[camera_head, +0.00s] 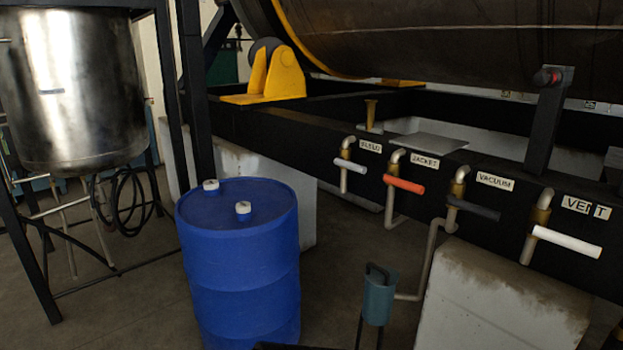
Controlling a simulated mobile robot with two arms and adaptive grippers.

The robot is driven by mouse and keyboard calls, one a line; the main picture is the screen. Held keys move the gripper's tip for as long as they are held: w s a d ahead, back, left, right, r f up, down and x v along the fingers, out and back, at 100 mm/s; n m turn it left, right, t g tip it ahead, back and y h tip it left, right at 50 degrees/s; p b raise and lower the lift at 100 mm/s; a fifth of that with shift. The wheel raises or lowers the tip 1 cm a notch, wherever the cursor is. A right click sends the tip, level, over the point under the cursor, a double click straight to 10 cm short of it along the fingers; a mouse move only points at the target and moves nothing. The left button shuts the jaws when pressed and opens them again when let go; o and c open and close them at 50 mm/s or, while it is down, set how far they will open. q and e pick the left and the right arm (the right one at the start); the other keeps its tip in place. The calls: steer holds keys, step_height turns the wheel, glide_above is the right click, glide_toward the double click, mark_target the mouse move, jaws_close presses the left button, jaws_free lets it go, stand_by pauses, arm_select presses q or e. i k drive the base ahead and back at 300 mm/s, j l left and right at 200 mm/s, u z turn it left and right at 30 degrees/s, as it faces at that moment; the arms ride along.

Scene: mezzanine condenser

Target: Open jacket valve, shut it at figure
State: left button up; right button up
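The jacket valve has a red-orange lever (403,184) that points to the right and slightly down from its brass body (393,166). The JACKET label (425,161) is on the black beam just above and right of it. I cannot tell from the lever alone whether the valve is open or shut. No readable gauge or figure shows. Neither of my grippers is in view.
Along the black beam (300,140) are a bleed valve (350,164), a vacuum valve (473,208) and a vent valve (566,241). A blue drum (240,265) stands at front centre. A teal device (378,298) stands below the valves. A steel tank (70,90) is at left.

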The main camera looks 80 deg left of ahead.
mark_target(388, 178)
steer(key=j+u, duration=0.1)
steer(key=u, duration=2)
